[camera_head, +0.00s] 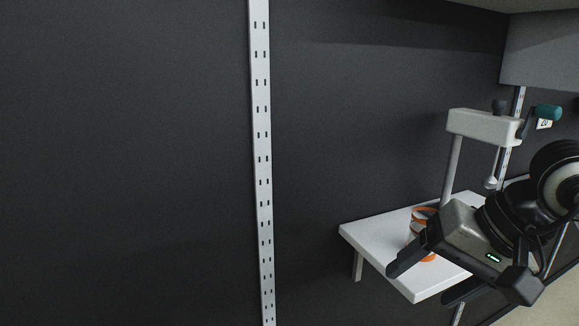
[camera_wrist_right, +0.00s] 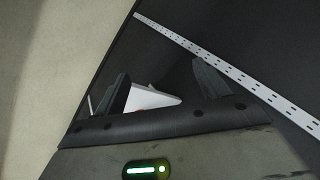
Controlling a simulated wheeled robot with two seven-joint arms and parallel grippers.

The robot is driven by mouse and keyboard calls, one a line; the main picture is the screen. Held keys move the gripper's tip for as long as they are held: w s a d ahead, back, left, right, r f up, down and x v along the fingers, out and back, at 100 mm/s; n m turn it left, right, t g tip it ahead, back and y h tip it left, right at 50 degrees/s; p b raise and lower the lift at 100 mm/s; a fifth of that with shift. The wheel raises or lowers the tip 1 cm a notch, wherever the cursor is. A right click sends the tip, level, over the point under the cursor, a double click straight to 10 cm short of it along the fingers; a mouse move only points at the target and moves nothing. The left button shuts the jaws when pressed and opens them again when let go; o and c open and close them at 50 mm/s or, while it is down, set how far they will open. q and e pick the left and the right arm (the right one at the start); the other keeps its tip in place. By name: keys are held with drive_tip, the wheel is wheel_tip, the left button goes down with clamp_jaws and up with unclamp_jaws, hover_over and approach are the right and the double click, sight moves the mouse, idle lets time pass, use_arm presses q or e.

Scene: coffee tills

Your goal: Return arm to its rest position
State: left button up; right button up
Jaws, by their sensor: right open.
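My right gripper (camera_head: 424,283) is in the right part of the head view, in front of a small white shelf. Its jaws are apart and nothing shows between them. In the right wrist view, the two fingers of my right gripper (camera_wrist_right: 162,88) stand apart, with the white shelf and a bit of orange seen beyond them. An orange and white cup-like object (camera_head: 426,214) stands on the shelf, partly hidden behind the gripper. My left gripper is in neither view.
The white shelf (camera_head: 372,233) juts from a dark wall (camera_head: 130,160). A slotted white upright (camera_head: 261,160) runs down the wall. The space left of the shelf is clear.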

drive_tip(key=s+a+r+m+g+y, duration=0.1)
drive_tip(key=s+a+m+g+y, duration=0.3)
drive_tip(key=a+m+y, duration=1.1)
drive_tip(key=w+d+f+n+t+h, duration=0.2)
drive_tip(key=d+f+n+t+h, duration=0.3)
drive_tip(key=n, duration=0.6)
drive_tip(key=w+d+f+n+t+h, duration=0.1)
drive_tip(key=f+n+t+h, duration=0.2)
drive_tip(key=f+n+t, duration=0.6)
drive_tip(key=w+d+f+n+t+h, duration=0.25)
drive_tip(key=d+n+t+h, duration=0.2)
drive_tip(key=n, duration=0.85)
drive_tip(key=s+f+m+g+h, duration=0.2)
drive_tip(key=s+f+m+g, duration=0.2)
drive_tip(key=f, duration=0.5)
drive_tip(key=s+f+m+g+h, duration=0.2)
drive_tip(key=s+f+m+g, duration=0.2)
drive_tip(key=s+f+m, duration=0.4)
drive_tip(key=shift+d+f+m, duration=0.35)
drive_tip(key=shift+f+m, duration=0.05)
drive_tip(key=shift+f, duration=0.45)
